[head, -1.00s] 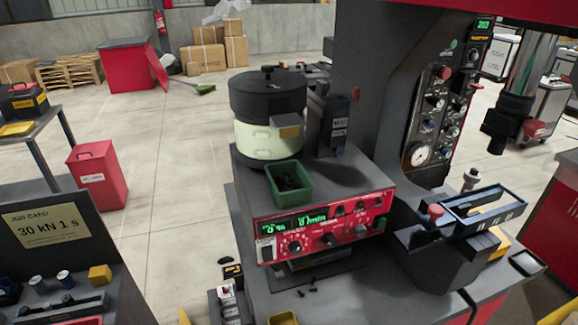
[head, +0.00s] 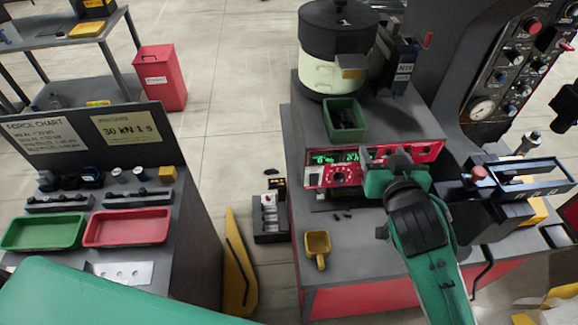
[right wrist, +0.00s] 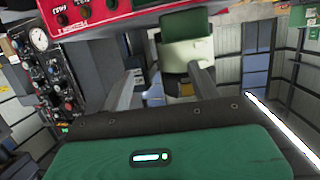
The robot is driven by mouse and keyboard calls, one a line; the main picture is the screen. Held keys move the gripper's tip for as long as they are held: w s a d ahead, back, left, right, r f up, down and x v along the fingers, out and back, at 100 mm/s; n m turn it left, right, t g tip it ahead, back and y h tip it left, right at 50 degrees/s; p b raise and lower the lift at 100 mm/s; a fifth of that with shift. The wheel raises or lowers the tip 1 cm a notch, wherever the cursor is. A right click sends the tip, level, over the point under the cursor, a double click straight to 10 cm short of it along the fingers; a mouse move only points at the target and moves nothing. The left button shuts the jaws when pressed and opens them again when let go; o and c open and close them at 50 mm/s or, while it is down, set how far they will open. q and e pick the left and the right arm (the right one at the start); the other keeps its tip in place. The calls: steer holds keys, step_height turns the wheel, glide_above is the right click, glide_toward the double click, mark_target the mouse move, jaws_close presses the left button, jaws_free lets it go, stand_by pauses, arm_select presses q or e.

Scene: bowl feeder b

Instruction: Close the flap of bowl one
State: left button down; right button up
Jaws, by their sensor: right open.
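The bowl feeder (head: 330,75) is a cream drum with a black lid, standing on the red-fronted control unit. Its small tan flap (head: 352,73) is at the lower right front of the drum. The flap seems to stick out from the wall; how far open it is cannot be told. My right gripper (head: 400,158) is open and empty, in front of the control panel, below and right of the flap and apart from it. The right wrist view shows the drum (right wrist: 187,50) upside down beyond the spread fingers. My left arm shows at the lower left; its gripper is out of view.
A green bin (head: 345,121) of dark parts stands just in front of the drum. A dark upright box (head: 400,67) stands right of it. The press with its gauge (head: 482,108) is at the right. A yellow scoop (head: 317,247) lies on the front ledge.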

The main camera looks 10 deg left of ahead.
mark_target(353, 76)
arm_select(q)
steer(key=s+a+f, duration=0.2)
steer(key=s+f, duration=0.4)
steer(key=s, duration=0.4)
arm_select(e)
steer(key=w+a+r+n+t+y, duration=0.1)
steer(key=w+a+r+t+y, duration=0.15)
steer(key=a+r, duration=0.4)
steer(key=p+x, duration=0.1)
steer(key=x, duration=0.3)
steer(key=d+r+p+x, duration=0.1)
steer(key=p+x, duration=0.1)
steer(key=x, duration=0.2)
steer(key=d+p+x, duration=0.1)
steer(key=p+x, duration=0.1)
steer(key=x, duration=0.1)
steer(key=shift+w+a+r, duration=0.15)
steer(key=shift+w+r, duration=0.25)
steer(key=shift+w, duration=0.3)
arm_select(q)
steer(key=shift+g, duration=0.3)
steer(key=shift+r, duration=2.5)
arm_select(e)
steer(key=shift+w+a+f, duration=0.1)
steer(key=shift+w+a, duration=0.1)
steer(key=shift+w, duration=0.35)
steer(key=shift+c, duration=0.2)
